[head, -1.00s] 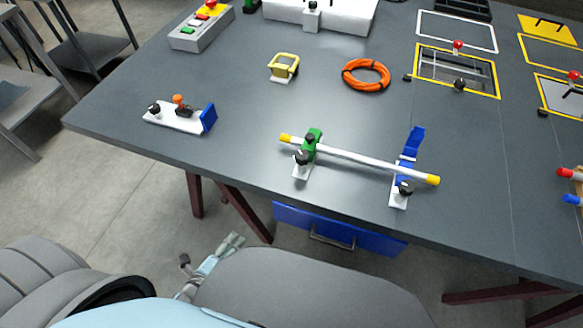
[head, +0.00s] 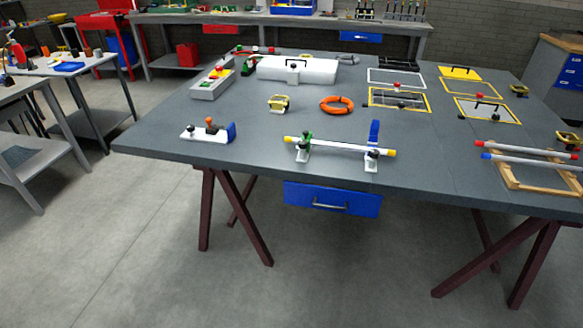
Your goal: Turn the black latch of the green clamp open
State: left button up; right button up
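The green clamp (head: 304,141) stands on a small white base near the front edge of the table. It is around the left part of a white rod (head: 338,147) with yellow ends. Its black latch (head: 300,149) shows as a small dark knob on the front of the clamp; its exact turn is too small to tell. A blue clamp (head: 374,133) on a white base stands at the rod's right part. It has a black knob (head: 372,154), and its blue part stands up. Neither of my grippers is in view.
The grey table (head: 250,160) has a blue drawer (head: 332,198) under its front edge. A white fixture with a blue plate (head: 231,131) is left of the clamp. Floor in front is clear.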

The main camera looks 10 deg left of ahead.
aim_at(301, 145)
jog(key=z, duration=1.4)
jog(key=i, duration=0.7)
jog(key=u, duration=0.55)
jog(key=i, duration=0.7)
jog(key=u, duration=0.7)
